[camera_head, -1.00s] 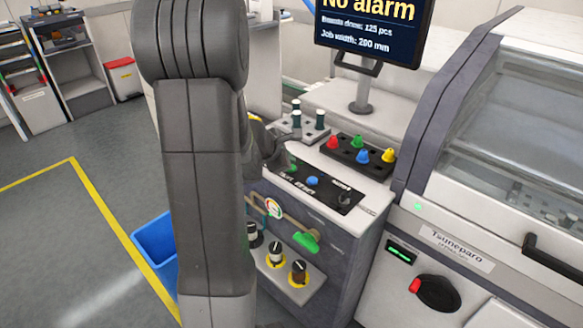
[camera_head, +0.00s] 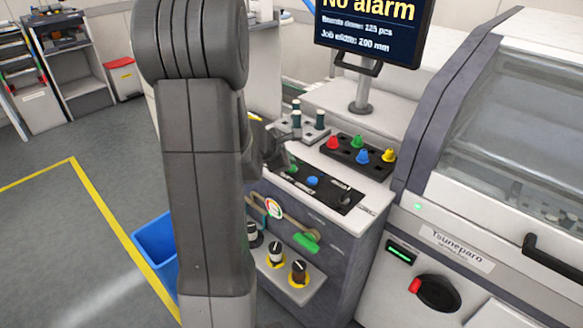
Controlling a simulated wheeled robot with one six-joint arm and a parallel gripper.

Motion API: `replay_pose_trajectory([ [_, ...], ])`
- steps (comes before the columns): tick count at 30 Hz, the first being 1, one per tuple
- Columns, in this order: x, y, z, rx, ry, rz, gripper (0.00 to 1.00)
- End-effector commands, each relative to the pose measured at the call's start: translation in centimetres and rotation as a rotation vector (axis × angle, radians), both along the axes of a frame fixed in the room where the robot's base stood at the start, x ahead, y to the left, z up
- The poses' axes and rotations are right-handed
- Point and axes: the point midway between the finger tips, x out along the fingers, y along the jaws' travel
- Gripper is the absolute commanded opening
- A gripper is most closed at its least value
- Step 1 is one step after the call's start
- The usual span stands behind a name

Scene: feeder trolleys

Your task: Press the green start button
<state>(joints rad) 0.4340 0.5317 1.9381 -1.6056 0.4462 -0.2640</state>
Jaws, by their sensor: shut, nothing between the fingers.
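The green start button (camera_head: 292,168) shows as a small green spot at the left end of the black control panel (camera_head: 328,193). It is partly covered by my gripper (camera_head: 286,161). My gripper is shut and empty, close over the left end of the panel. I cannot tell whether its tip touches the button. My dark grey arm hides the area to the left of the panel.
A blue button (camera_head: 312,181) and a dark knob (camera_head: 345,197) share the panel. A black rack with several coloured pegs (camera_head: 362,156) stands just behind. A green-handled valve (camera_head: 307,243) and several knobs (camera_head: 275,252) sit below. A monitor (camera_head: 368,28) stands behind.

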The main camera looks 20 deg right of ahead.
Motion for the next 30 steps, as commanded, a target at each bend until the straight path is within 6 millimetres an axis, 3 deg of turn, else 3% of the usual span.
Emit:
replay_pose_trajectory([
  [30,0.0,0.0,-1.0,0.0,0.0,0.0,0.0],
])
